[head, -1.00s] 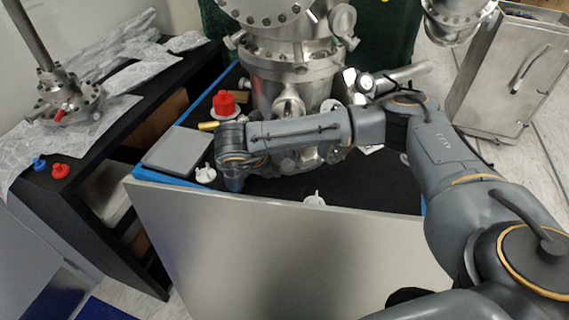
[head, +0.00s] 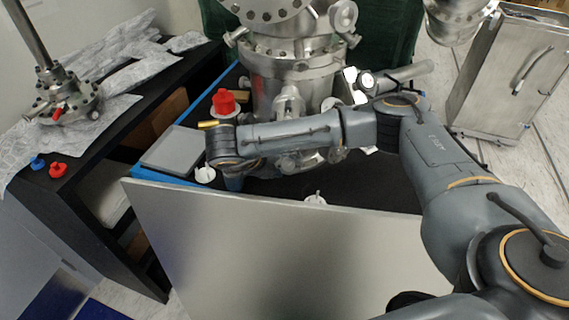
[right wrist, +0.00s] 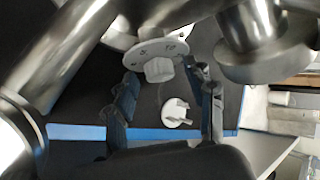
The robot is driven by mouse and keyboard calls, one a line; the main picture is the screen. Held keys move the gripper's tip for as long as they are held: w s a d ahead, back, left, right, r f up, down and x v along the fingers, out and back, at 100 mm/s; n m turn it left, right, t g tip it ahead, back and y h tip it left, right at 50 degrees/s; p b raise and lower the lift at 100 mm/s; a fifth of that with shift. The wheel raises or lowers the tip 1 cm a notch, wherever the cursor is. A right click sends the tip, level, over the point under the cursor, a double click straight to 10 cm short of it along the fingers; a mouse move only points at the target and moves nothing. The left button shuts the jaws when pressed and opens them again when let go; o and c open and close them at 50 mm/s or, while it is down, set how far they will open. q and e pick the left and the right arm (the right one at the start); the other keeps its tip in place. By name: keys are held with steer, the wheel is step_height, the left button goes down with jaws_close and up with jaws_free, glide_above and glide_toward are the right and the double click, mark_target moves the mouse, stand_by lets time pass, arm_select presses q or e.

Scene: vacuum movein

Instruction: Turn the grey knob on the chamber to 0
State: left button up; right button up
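The grey knob (right wrist: 158,69) sits on a pale round dial (right wrist: 133,55) in the right wrist view; the dial marks are too small to read. My right gripper (right wrist: 162,82) is open, with one finger to each side of the knob in the picture and dark gaps between. I cannot tell how far the fingertips reach along it. The metal chamber (head: 292,75) stands behind my right forearm in the head view, which hides this knob and the right fingers there. My left gripper is not in view.
White pieces (head: 205,174) and (head: 315,199) are on the black tabletop. A red knob (head: 224,102) and grey box (head: 172,149) are at left. Metal pipes (right wrist: 60,50) crowd the right gripper. A metal panel (head: 270,250) stands in front.

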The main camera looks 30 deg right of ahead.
steer(key=v, duration=1.2)
